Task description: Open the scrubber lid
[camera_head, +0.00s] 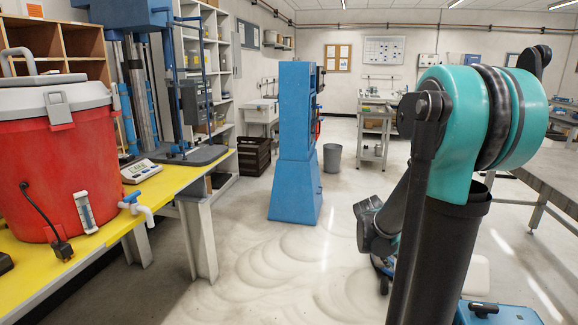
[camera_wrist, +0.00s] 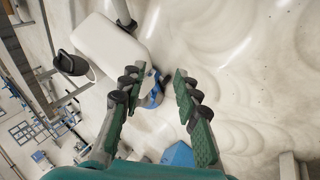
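Nothing in view is plainly marked as the scrubber. A red drum (camera_head: 60,155) with a tap stands on the yellow-topped bench at the left of the head view. Its grey-white lid (camera_head: 50,95) is down, with a latch at the front and a handle on top. My gripper (camera_wrist: 158,76) is open and empty in the wrist view, its fingers spread above the pale floor. It is well right of the drum. In the head view my arm hides much of it. A white rounded block (camera_wrist: 108,48) and a small blue item (camera_wrist: 152,95) show near the fingers.
The yellow-topped bench (camera_head: 190,172) also bears a small scale (camera_head: 141,171) and a blue test frame. A blue tapered cabinet (camera_head: 294,150) stands mid-floor. A grey bin (camera_head: 332,158) is behind it. A table (camera_head: 550,175) is at the right. Floor between bench and arm is clear.

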